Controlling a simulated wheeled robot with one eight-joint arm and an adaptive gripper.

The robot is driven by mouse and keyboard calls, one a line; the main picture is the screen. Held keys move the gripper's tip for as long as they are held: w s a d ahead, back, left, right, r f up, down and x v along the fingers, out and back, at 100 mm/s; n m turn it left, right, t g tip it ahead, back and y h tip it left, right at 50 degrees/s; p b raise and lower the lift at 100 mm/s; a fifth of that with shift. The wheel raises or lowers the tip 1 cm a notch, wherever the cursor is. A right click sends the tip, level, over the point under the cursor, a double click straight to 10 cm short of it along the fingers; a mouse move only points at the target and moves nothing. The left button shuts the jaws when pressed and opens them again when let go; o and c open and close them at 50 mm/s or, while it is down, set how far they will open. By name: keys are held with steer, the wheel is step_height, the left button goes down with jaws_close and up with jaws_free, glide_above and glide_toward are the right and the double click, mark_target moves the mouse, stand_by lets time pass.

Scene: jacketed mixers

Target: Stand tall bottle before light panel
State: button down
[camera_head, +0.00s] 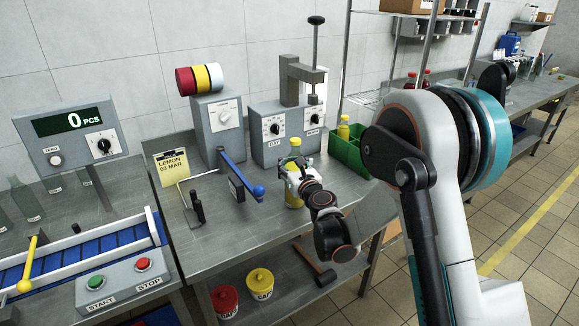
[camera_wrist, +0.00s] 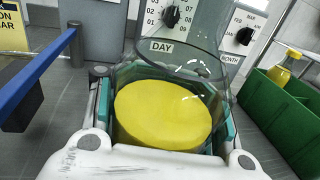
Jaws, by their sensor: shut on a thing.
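A tall clear bottle with yellow contents (camera_head: 294,199) is upright at the bench's front part, before the grey DAY/MONTH dial box. My gripper (camera_head: 299,175) is shut around its middle. In the wrist view the bottle (camera_wrist: 163,115) fills the space between my fingers, its clear wall reaching up over the DAY label. I cannot tell whether its base touches the bench. A bright pale panel (camera_head: 322,88) partly shows behind the clamp post; I cannot tell whether it is the light panel.
The dial box (camera_head: 285,132) carries a screw clamp. A green crate (camera_head: 346,152) with a yellow bottle (camera_head: 343,128) stands right. Red and yellow tubs and a hammer (camera_head: 325,277) are on the lower shelf.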

steer(key=shift+r, duration=0.1)
steer(key=c, duration=1.6)
jaws_free()
steer(key=o, duration=0.9)
